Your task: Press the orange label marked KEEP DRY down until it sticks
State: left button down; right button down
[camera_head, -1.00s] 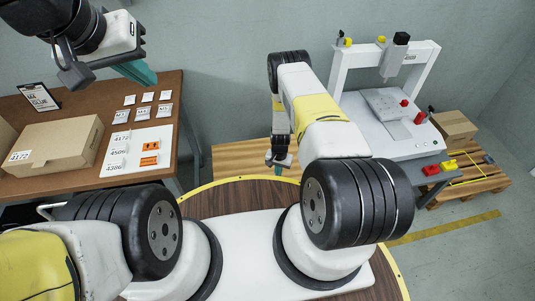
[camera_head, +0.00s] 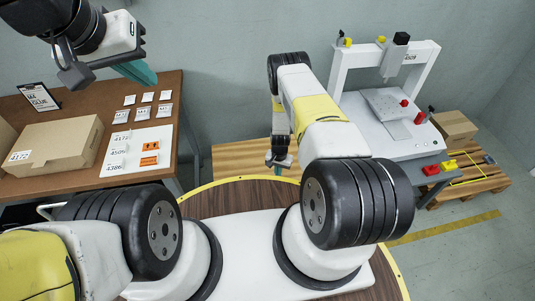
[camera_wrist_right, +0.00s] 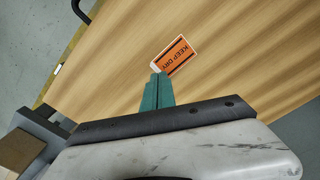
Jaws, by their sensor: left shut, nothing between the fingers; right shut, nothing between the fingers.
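The orange label marked KEEP DRY (camera_wrist_right: 179,56) lies on a light wooden surface (camera_wrist_right: 110,60) in the right wrist view. My right gripper (camera_wrist_right: 158,78) is shut, with its teal fingertips at the label's lower left edge. The fingers hide a small part there; I cannot tell whether they touch it. In the head view my right gripper (camera_head: 279,160) hangs low over the wooden surface (camera_head: 235,160), and the label is hidden there. My left gripper (camera_head: 148,76) is shut and empty, raised above the table at the upper left.
A brown table (camera_head: 60,110) on the left bears a cardboard box (camera_head: 55,147), small white packets and a white sheet (camera_head: 120,167) with orange labels. A white gantry machine (camera_head: 410,140) stands right of my right arm. A pallet (camera_head: 480,178) with a box is beyond it.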

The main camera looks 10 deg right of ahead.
jog(key=shift+f, duration=1.5)
notch_tip(320, 180, up, 7)
dwell(0.9)
